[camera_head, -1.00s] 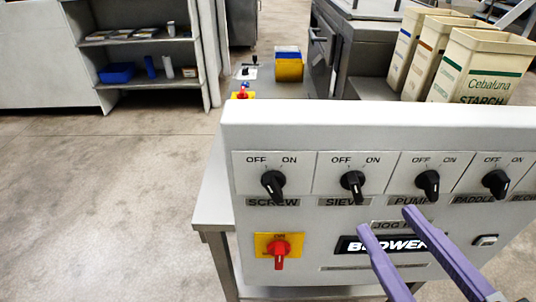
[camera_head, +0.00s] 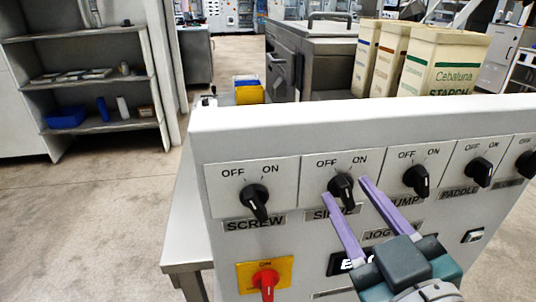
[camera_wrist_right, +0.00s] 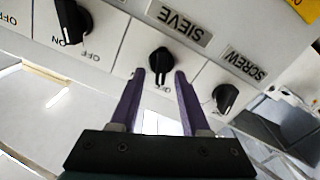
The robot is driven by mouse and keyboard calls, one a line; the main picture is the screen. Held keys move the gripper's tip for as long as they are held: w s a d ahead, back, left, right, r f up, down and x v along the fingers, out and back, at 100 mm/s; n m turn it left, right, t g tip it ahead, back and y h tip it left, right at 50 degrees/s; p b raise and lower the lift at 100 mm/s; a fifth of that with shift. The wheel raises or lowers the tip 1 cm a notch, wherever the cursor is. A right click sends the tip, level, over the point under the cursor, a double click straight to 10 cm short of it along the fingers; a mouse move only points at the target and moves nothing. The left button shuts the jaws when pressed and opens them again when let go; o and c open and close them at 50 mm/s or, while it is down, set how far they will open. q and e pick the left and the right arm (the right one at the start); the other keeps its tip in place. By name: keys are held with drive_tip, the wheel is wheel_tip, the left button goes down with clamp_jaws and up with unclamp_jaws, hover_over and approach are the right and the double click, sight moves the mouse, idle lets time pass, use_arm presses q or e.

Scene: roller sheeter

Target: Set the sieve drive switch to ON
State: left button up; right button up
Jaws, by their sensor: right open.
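The sieve switch (camera_head: 342,187) is a black rotary knob on the grey panel, with OFF and ON printed above it and a partly covered SIEVE label below. Its long end points down and slightly right in the head view. My right gripper (camera_head: 346,188) is open, its two purple fingers reaching up to the knob, one tip on each side. In the right wrist view, which is upside down, the knob (camera_wrist_right: 160,60) sits between and just beyond the fingertips (camera_wrist_right: 160,73). I cannot tell whether they touch it. My left gripper is not in view.
The screw switch (camera_head: 255,200) is left of the sieve switch; the pump switch (camera_head: 416,181) and paddle switch (camera_head: 479,171) are to its right. A red knob on a yellow plate (camera_head: 265,278) is below. Starch boxes (camera_head: 440,62) stand behind the panel.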

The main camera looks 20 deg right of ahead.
drive_tip(key=shift+w, duration=0.15)
drive_tip(key=shift+c, duration=0.3)
clamp_jaws()
